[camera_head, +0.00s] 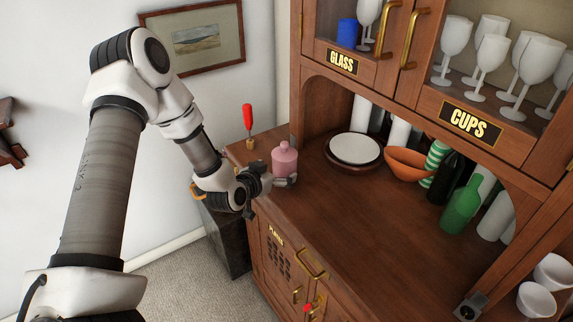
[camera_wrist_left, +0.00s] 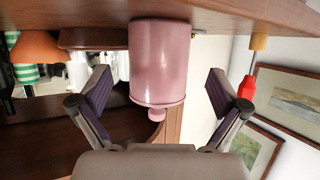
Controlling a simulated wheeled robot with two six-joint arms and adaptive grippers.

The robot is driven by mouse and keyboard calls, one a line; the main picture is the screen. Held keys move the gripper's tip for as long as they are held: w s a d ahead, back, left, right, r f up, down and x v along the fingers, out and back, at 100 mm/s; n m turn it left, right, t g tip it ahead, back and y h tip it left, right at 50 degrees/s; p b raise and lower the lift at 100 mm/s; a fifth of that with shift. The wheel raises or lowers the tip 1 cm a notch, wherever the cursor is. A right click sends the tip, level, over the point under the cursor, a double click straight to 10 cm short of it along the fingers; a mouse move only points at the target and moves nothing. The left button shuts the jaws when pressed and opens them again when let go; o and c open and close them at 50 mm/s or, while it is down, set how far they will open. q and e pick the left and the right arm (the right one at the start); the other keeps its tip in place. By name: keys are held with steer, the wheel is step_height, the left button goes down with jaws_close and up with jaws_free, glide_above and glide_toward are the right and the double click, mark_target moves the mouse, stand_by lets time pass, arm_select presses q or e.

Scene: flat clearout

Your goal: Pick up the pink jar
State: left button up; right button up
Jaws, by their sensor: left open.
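The pink jar (camera_head: 284,158) stands upright on the wooden cabinet counter, near its left end. In the left wrist view the pink jar (camera_wrist_left: 158,65) appears upside down, between the two fingers. My left gripper (camera_head: 280,180) is at the near side of the jar, low by the counter. Its fingers (camera_wrist_left: 158,92) are spread apart, one on each side of the jar, with visible gaps and no contact that I can see. My right gripper is not in view; only a small dark and grey part shows at the lower right of the head view.
A red-handled object (camera_head: 247,118) stands behind the jar. To the right are a white plate (camera_head: 354,148), an orange bowl (camera_head: 405,165) and a green bottle (camera_head: 461,207). The upper cabinet (camera_head: 345,85) overhangs the counter. The counter's front middle is clear.

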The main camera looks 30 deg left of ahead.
mark_target(279, 169)
arm_select(q)
steer(key=x, duration=0.4)
steer(key=shift+d, duration=0.1)
steer(key=shift+s+r, duration=0.1)
steer(key=shift+s, duration=0.1)
steer(key=c, duration=1.4)
steer(key=shift+r, duration=0.15)
